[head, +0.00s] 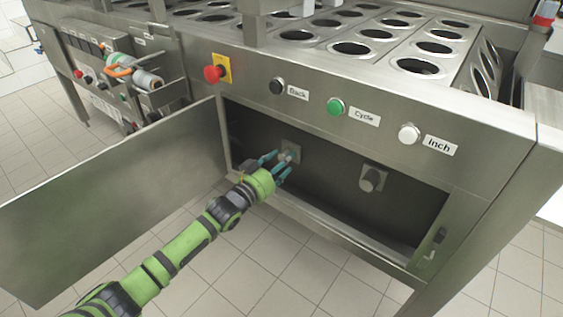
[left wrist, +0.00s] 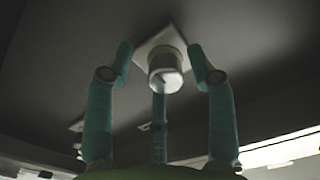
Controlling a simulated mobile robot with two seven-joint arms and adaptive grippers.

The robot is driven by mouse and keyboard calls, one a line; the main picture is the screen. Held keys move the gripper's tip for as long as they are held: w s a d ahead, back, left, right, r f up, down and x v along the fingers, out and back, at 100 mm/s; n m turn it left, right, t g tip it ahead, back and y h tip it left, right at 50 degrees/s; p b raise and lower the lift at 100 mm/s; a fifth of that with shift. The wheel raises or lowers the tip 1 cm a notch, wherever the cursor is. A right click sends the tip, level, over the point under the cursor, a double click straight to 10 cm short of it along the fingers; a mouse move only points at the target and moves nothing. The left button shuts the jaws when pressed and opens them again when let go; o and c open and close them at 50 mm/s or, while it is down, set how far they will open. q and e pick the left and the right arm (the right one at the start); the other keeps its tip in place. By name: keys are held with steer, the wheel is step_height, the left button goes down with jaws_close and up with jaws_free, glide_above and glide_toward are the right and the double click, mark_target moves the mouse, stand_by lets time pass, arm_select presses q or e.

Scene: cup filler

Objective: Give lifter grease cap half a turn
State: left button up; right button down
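Inside the open cabinet are two round grease caps on square plates. The left cap (head: 287,155) is partly hidden by my fingers, and the right cap (head: 371,180) stands clear. No readable label shows which is the lifter cap. My left gripper (head: 278,163) reaches into the cabinet at the left cap. In the left wrist view, the pale round cap (left wrist: 166,72) sits ahead between the spread teal fingers of the gripper (left wrist: 162,72). Gaps show between cap and the two side fingers; the third finger is below it. My right gripper is not in view.
The cabinet door (head: 120,200) hangs open on the left. The cabinet's lower edge (head: 330,232) runs below my gripper. Above are a red stop button (head: 213,74) and the Back (head: 278,86), Cycle (head: 336,107) and Inch (head: 408,134) buttons.

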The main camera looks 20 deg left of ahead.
arm_select(q)
steer(key=shift+r, duration=0.1)
steer(key=v, duration=1.2)
